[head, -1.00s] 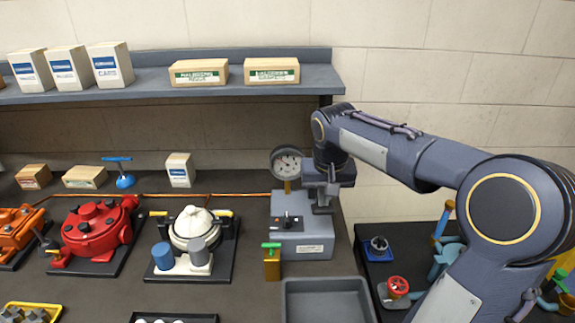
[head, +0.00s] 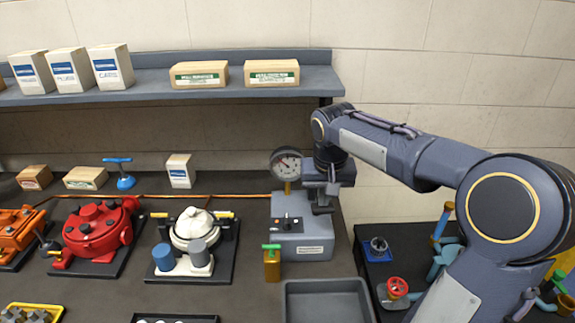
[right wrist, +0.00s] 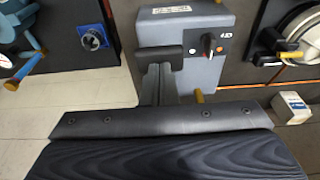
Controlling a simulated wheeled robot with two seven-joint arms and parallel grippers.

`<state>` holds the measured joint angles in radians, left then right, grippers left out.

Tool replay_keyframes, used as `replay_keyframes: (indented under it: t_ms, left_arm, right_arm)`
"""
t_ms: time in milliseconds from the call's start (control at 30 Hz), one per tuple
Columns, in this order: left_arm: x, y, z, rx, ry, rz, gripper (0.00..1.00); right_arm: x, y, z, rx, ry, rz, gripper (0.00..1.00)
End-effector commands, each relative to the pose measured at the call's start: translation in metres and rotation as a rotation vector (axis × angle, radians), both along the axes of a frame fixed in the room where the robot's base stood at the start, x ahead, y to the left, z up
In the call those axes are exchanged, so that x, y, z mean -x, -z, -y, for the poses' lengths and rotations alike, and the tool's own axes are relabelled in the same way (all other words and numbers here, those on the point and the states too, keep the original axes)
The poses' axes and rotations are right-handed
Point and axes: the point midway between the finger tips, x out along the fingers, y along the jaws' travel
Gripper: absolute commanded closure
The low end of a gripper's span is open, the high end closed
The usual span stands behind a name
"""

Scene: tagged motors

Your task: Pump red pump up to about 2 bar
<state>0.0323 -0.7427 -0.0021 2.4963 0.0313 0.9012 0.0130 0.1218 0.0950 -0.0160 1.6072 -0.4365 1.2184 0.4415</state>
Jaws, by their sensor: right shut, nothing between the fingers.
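The red pump (head: 97,230) sits on a black base at the left of the bench in the head view. A round pressure gauge (head: 286,163) stands on a grey box (head: 302,247) with a dark knob (head: 291,223); its reading is too small to tell surely. My right gripper (head: 322,208) is shut and empty, above the right part of the grey box, just right of the gauge. In the right wrist view my shut fingers (right wrist: 160,78) show over the grey box (right wrist: 215,20), beside its knob (right wrist: 208,42), apart from it. My left gripper is out of view.
A white pump (head: 195,228) and an orange unit (head: 15,236) flank the red pump. A green-topped brass piece (head: 271,263) and a grey tray (head: 325,299) are in front of the box. A shelf (head: 180,82) with cartons is behind.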

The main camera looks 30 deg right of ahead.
Motion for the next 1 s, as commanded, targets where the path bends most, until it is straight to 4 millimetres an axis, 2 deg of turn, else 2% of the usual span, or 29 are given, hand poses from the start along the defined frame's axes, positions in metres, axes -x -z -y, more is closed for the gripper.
replay_keyframes:
  t_ms: [167,600,1000]
  left_arm:
    - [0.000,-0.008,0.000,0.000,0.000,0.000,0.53]
    - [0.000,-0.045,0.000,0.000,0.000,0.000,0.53]
    - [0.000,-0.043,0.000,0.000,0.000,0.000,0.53]
  right_arm:
    - [0.000,-0.009,0.000,0.000,0.000,0.000,1.00]
    - [0.000,-0.051,0.000,0.000,0.000,-0.001,1.00]
    - [0.000,-0.050,0.000,0.000,0.000,0.000,1.00]
